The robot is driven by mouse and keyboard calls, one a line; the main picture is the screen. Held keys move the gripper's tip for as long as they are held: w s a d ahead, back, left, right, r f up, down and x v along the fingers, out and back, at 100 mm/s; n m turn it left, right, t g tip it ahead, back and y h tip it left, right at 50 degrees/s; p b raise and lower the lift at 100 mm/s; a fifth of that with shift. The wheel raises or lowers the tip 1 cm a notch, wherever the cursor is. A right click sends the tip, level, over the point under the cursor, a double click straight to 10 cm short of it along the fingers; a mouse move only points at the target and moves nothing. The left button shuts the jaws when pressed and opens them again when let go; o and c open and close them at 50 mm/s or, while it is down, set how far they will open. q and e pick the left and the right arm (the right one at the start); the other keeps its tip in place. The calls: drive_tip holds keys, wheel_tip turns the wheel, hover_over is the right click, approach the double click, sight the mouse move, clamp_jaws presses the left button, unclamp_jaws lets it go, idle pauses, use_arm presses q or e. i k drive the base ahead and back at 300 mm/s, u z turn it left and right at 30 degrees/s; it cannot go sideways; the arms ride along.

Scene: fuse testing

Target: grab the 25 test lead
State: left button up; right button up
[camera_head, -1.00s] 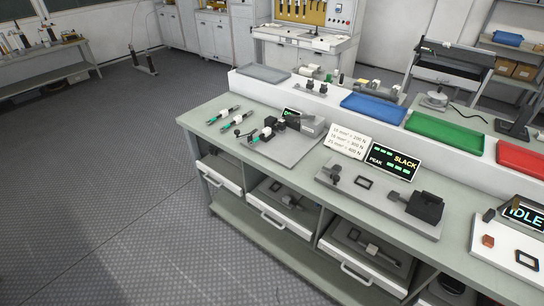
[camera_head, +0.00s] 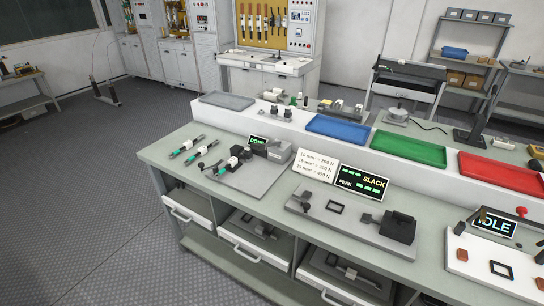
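Several short leads with green and dark parts and white tags lie at the left end of the workbench. One lead (camera_head: 187,145) is at the back left, and a second lead (camera_head: 196,154) lies beside it, nearer the front. A third lead (camera_head: 229,163) lies over the grey plate, by the dark block of the left fixture (camera_head: 262,152). The tags are too small to read, so I cannot tell which lead is the 25. Neither of my grippers shows in the head view.
The grey-green workbench (camera_head: 160,155) has open shelves below. A white card (camera_head: 317,166) and a SLACK display (camera_head: 362,182) stand behind the middle fixture plate (camera_head: 335,225). Blue (camera_head: 337,131), green (camera_head: 409,149) and red trays (camera_head: 500,174) line the raised ledge. Floor at left is clear.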

sight(233, 161)
drive_tip(key=z, duration=0.4)
drive_tip(key=i, duration=1.1)
drive_tip(key=u, duration=0.5)
